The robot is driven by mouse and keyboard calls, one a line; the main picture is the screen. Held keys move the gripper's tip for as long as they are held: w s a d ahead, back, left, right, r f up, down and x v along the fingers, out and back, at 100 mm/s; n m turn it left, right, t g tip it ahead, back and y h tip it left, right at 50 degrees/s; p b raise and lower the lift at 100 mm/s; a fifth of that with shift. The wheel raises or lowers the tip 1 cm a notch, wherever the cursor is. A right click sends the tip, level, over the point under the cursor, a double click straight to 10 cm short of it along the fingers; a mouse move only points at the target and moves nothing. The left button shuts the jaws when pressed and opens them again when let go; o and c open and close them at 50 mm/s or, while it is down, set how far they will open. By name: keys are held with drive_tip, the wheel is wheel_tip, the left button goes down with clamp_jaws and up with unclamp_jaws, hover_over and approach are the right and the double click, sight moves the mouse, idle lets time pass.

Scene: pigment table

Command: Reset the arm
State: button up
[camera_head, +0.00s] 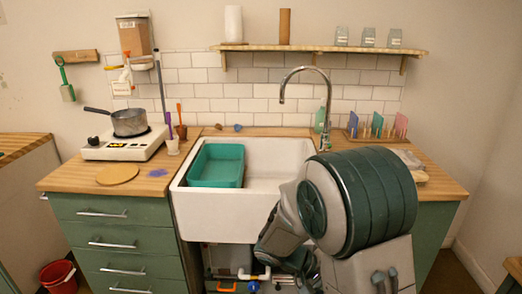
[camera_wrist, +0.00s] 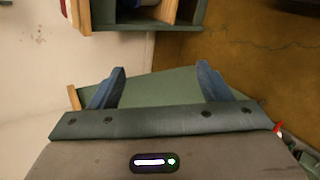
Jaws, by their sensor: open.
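My gripper (camera_wrist: 162,84) shows in the wrist view with its two blue-grey fingers spread wide apart and nothing between them. Beyond the fingers are a green panel, a pale wall and a brown floor. In the head view my arm is folded in front of the right side of the sink (camera_head: 270,215), and its end is low; the gripper's fingers are hidden there.
A teal basin (camera_head: 216,167) sits in the sink's left part. A pot (camera_head: 129,122) stands on a hot plate (camera_head: 108,149) on the left counter. A faucet (camera_head: 303,70) rises behind the sink. A red bucket (camera_head: 58,276) is on the floor at left.

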drive_tip(key=s+a+r+m+t+y+p, duration=0.1)
drive_tip(key=s+r+y+p, duration=0.3)
drive_tip(key=r, duration=0.5)
drive_tip(key=s+a+r+m+t+y+p, duration=0.1)
drive_tip(key=s+a+r+t+y+p, duration=0.2)
drive_tip(key=s+r+y, duration=0.3)
drive_tip(key=shift+s+r+y+p, duration=0.5)
drive_tip(key=shift+s+r, duration=0.3)
drive_tip(key=shift+r, duration=1.05)
